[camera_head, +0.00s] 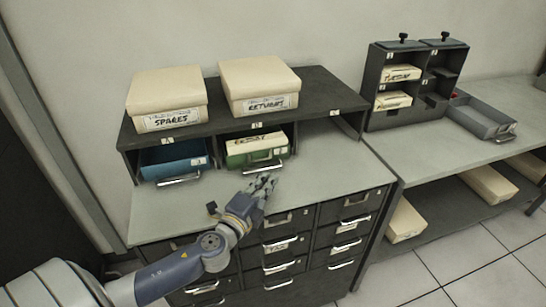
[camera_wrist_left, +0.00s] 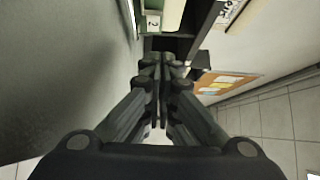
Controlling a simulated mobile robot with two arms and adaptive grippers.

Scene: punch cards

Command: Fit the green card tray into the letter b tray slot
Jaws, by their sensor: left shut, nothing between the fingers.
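The green card tray (camera_head: 240,160) sits in the middle slot of the dark shelf unit, with cream cards in it and a metal handle at its front. The small slot labels, such as the middle one (camera_head: 257,125), are too small to read surely. My left gripper (camera_head: 267,180) is shut and empty, just in front of and below the tray's handle; contact cannot be told. In the left wrist view the shut fingers (camera_wrist_left: 166,62) point toward the slots, with a green tray part (camera_wrist_left: 148,42) beyond them. My right gripper is not in view.
A blue tray (camera_head: 172,162) fills the left slot; the right slot (camera_head: 320,135) looks empty. Boxes marked SPARES (camera_head: 166,90) and RETURNS (camera_head: 259,82) stand on top. A dark card rack (camera_head: 376,115) and a grey tray (camera_head: 480,120) are on the right bench. The grey counter (camera_head: 330,170) is mostly clear.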

